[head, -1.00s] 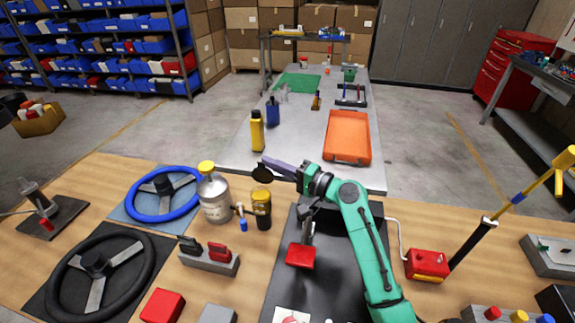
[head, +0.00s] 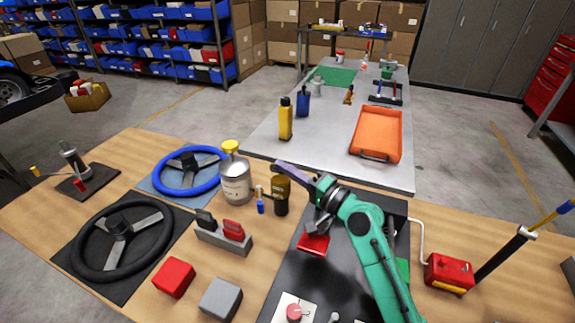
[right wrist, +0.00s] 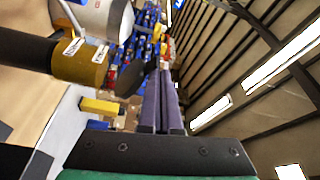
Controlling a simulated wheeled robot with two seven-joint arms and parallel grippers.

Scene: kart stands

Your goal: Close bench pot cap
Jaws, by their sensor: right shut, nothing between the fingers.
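The bench pot (head: 281,198) is a small dark pot with a yellow-brown band on the wooden bench, beside a silver bottle with a yellow lid. In the right wrist view the pot (right wrist: 80,62) appears sideways at the left. Its black round cap (right wrist: 131,78) stands off the mouth, tilted open, close to my fingers. Whether they touch it is unclear. In the head view the cap cannot be made out clearly near the fingertips. My right gripper (head: 280,166) has its purple fingers together and empty, just above the pot's top. My left gripper is out of view.
The silver bottle (head: 235,180) and a small blue-capped item (head: 260,203) stand close left of the pot. Steering wheels (head: 118,240) lie further left. A grey table with an orange tray (head: 377,133) is behind.

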